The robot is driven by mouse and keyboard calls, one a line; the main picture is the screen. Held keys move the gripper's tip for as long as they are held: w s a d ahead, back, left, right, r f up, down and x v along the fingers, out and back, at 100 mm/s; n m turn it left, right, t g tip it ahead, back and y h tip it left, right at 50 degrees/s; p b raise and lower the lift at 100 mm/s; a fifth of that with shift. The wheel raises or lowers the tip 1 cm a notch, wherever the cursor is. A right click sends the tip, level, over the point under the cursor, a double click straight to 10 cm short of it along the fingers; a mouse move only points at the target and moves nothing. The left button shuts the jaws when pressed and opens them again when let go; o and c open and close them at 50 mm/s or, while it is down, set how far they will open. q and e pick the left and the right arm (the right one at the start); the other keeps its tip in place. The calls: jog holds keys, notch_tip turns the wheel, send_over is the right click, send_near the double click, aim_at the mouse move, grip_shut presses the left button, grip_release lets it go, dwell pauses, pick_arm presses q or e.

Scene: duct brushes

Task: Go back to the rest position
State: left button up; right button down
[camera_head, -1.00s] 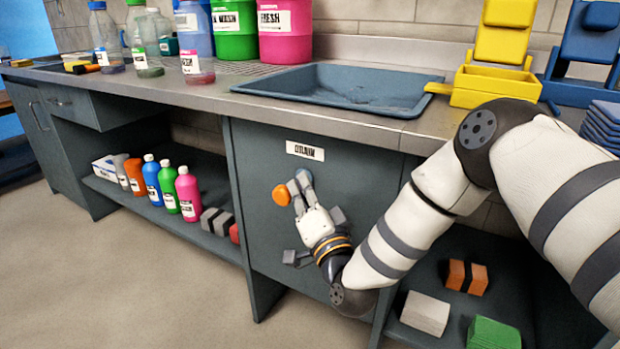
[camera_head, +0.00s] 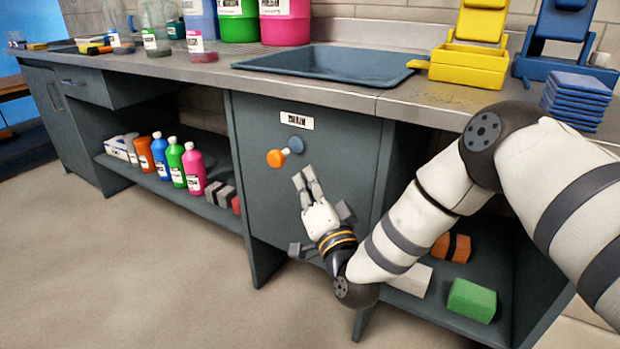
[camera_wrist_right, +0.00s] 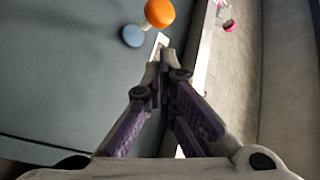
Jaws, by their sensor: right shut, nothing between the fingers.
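My right gripper (camera_head: 307,181) is in front of the grey cabinet panel, its fingers together and empty. In the head view it is just below and right of an orange knob (camera_head: 275,158), apart from it. A round blue-grey piece (camera_head: 296,144) sits on the panel beside the knob, under a label (camera_head: 297,120) too small to read surely. In the right wrist view the closed fingertips (camera_wrist_right: 164,48) point toward the panel, with the orange knob (camera_wrist_right: 160,12) beyond them. My left gripper is not in view.
Above is the counter with a blue sink basin (camera_head: 330,62) and a yellow holder (camera_head: 468,66). The lower left shelf holds several bottles (camera_head: 193,168). A green block (camera_head: 471,300) lies on the lower right shelf. The floor at left is clear.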

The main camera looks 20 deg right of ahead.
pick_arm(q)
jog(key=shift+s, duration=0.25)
pick_arm(e)
jog(key=shift+s+f, duration=0.15)
jog(key=shift+s, duration=0.05)
